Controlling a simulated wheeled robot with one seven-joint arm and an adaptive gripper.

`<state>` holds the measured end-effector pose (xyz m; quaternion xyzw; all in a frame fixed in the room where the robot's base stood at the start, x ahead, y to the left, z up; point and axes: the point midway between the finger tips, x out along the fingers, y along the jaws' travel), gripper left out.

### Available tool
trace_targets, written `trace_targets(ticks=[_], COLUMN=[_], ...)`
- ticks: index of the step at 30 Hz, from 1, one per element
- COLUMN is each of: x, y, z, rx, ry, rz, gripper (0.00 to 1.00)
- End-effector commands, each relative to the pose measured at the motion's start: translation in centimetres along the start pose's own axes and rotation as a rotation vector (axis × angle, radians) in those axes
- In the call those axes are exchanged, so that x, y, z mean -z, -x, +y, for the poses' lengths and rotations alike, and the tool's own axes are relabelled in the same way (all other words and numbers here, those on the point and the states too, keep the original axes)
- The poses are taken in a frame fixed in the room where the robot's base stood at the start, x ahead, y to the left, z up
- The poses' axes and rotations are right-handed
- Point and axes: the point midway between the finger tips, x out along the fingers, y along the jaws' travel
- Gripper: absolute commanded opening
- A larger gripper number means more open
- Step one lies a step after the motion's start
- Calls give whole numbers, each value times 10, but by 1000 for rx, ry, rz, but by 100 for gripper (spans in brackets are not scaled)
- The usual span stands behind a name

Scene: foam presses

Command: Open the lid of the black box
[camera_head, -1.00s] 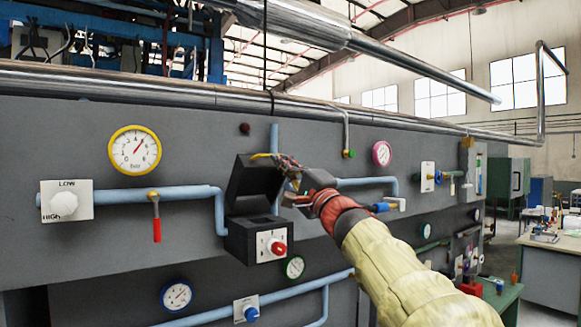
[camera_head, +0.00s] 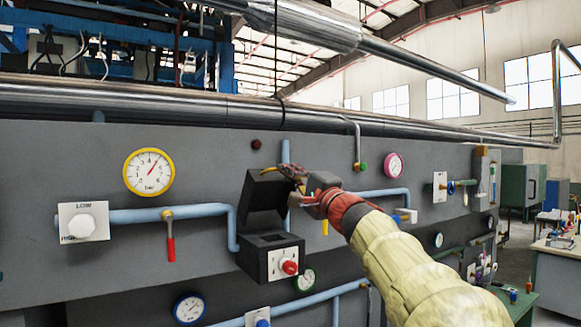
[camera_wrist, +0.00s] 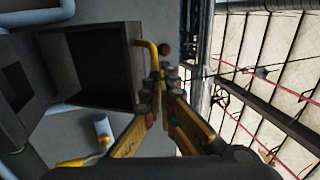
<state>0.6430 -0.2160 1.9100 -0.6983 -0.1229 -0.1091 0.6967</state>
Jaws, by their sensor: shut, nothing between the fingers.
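The black box (camera_head: 270,258) is mounted on the grey panel and has a white front plate with a red knob (camera_head: 289,267). Its lid (camera_head: 264,197) stands raised above the box, tilted up and open. In the wrist view the hollow underside of the lid (camera_wrist: 100,68) shows at left. My gripper (camera_head: 286,171) is at the upper right edge of the lid. In the wrist view its yellow fingers (camera_wrist: 160,76) meet at the tips, with nothing between them, beside the lid's edge. I cannot tell whether they touch the lid.
A blue pipe (camera_head: 180,213) runs to the box from the left, past a red-handled valve (camera_head: 170,243). A yellow-rimmed gauge (camera_head: 149,171) and a white LOW/HIGH knob plate (camera_head: 83,222) are further left. A large metal pipe (camera_head: 180,104) runs above the panel.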

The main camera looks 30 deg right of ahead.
Motion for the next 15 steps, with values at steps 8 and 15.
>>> trace_targets(ticks=[8, 15], x=[1, 1], y=[-18, -30], z=[-15, -23], rx=[-84, -149], ry=[-2, -3], rz=[0, 1], gripper=[0, 0])
